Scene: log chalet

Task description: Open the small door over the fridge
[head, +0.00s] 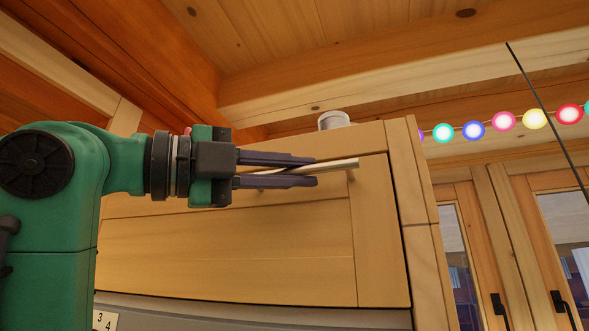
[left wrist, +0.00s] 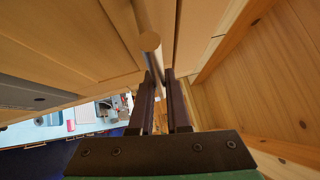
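The small wooden door (head: 225,255) is the pale panelled front of the high cabinet in the head view, and it looks closed. Its light bar handle (head: 343,164) runs sideways near the door's upper right part. My left gripper (head: 316,171) reaches in from the left, with its two dark fingers above and below the bar, close around it. The fingers hide part of the bar. My right gripper is not in view.
A pale cylindrical object (head: 333,120) stands on the cabinet top. The ceiling beam (head: 420,85) is above it. Windows with dark handles (head: 500,308) and a string of coloured lights (head: 503,121) are at the right. A grey surface (head: 270,311) lies under the door.

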